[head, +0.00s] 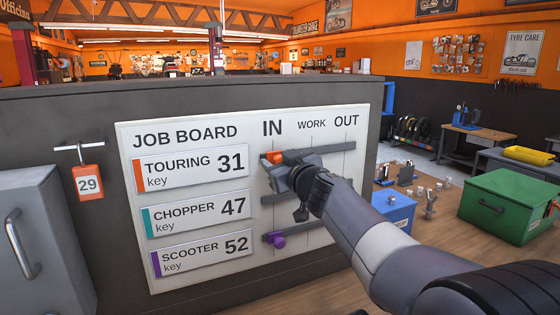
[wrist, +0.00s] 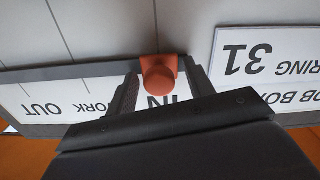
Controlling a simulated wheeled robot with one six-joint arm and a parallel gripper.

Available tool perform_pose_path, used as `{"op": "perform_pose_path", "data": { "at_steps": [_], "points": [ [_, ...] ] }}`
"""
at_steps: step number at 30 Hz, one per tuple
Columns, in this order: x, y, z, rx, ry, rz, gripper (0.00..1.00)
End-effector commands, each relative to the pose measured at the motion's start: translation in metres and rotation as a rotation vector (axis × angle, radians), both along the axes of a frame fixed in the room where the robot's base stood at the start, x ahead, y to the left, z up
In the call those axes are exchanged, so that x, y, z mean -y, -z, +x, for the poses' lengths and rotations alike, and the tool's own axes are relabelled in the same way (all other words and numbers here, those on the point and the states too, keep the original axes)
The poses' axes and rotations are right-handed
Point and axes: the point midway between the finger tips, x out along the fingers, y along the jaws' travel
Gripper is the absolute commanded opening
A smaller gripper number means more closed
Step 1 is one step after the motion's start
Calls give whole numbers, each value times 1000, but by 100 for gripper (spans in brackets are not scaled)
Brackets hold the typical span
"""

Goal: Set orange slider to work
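The orange slider (head: 274,156) sits on the top rail (head: 325,150) of the job board (head: 190,280), in the TOURING row under IN. WORK and OUT are to its right. My gripper (head: 272,167) is at the slider, in front of the board. In the wrist view, which is upside down, the orange slider (wrist: 160,76) has a round knob between the two fingers of my gripper (wrist: 162,80). The fingers are apart, with a gap on each side of the knob. The chopper row's slider is hidden behind my gripper.
A purple slider (head: 277,240) sits under IN on the SCOOTER rail. An orange tag marked 29 (head: 88,182) hangs left of the board. A grey cabinet (head: 40,240) stands at the left. A green box (head: 510,205) and a blue box (head: 394,210) are at the right.

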Motion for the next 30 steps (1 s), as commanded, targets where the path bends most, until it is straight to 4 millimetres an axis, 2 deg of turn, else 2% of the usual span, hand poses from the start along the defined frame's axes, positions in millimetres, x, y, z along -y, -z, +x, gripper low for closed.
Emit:
{"op": "perform_pose_path", "data": {
  "at_steps": [2,17,23,30],
  "points": [
    [0,0,0,0,0,0,44],
    [0,0,0,-1,-1,0,4],
    [9,1,4,3,2,-1,3],
    [50,4,21,7,6,-3,3]
  ]
}}
